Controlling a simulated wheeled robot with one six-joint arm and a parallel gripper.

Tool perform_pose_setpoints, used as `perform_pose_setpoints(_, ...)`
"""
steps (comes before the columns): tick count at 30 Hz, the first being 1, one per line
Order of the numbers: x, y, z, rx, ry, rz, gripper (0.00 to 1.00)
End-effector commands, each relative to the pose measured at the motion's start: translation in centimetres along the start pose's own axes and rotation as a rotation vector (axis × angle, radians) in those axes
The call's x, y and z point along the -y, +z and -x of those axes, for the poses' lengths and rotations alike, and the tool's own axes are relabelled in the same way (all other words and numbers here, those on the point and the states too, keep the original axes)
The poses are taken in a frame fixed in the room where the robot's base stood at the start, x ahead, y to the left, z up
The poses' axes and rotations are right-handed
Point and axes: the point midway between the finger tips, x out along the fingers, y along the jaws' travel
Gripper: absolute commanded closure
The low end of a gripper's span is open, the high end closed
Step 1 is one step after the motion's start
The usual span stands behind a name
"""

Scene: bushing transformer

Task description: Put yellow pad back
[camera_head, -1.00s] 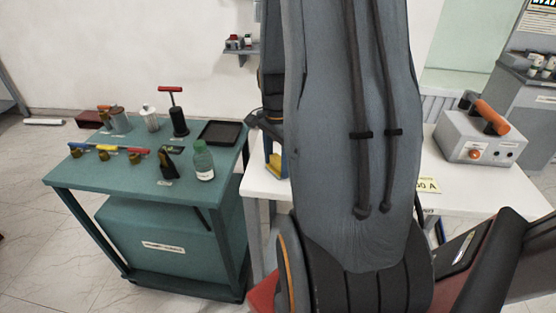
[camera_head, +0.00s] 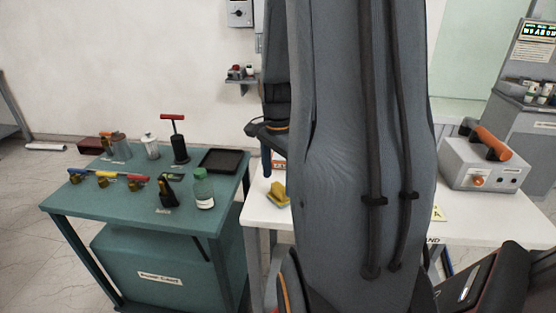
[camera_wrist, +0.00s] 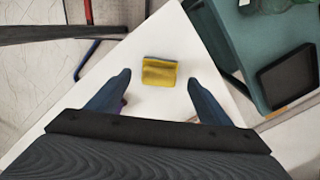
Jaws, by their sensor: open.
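The yellow pad (camera_head: 277,195) lies on the left part of the white table (camera_head: 470,208) in the head view, partly beside my arm. In the wrist view the yellow pad (camera_wrist: 159,72) shows whole on the white surface, with a thin bluish edge along its top. My gripper (camera_wrist: 157,90) is open, its two blue fingers spread wide, and the pad lies beyond and between the fingertips. Nothing is held. In the head view my arm hides most of the gripper and the middle of the white table.
A green cart (camera_head: 110,215) stands left of the white table, holding a green bottle (camera_head: 203,188), a black tray (camera_head: 223,160), a red-handled tool (camera_head: 178,140) and several small parts. A grey box with an orange handle (camera_head: 483,160) stands on the table's right.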

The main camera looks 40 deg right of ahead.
Motion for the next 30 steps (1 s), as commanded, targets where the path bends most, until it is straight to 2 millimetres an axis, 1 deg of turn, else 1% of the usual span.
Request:
perform_pose_setpoints(1, 0.2, -0.1, 1.0, -0.003, -0.006, 0.000, 0.27)
perform_pose_setpoints(6, 0.2, -0.1, 4.0, -0.003, -0.005, 0.000, 0.27)
perform_pose_setpoints(12, 0.1, 0.0, 6.5, -0.001, -0.002, 0.000, 0.27)
perform_pose_setpoints(16, 0.1, 0.0, 7.1, 0.000, 0.000, 0.000, 0.27)
perform_pose_setpoints(20, 0.1, 0.4, 7.2, 0.000, 0.000, 0.022, 0.27)
perform_pose_setpoints(23, 0.3, 2.5, 6.4, -0.004, -0.007, 0.144, 0.27)
perform_pose_setpoints(26, 0.5, 6.6, 5.1, -0.013, -0.024, 0.394, 0.27)
perform_pose_setpoints(27, 0.4, 8.6, 4.4, -0.019, -0.032, 0.518, 0.27)
perform_pose_setpoints(29, 0.1, 11.6, 3.4, -0.029, -0.046, 0.716, 0.27)
perform_pose_setpoints(30, -0.3, 13.5, 2.7, -0.036, -0.055, 0.846, 0.27)
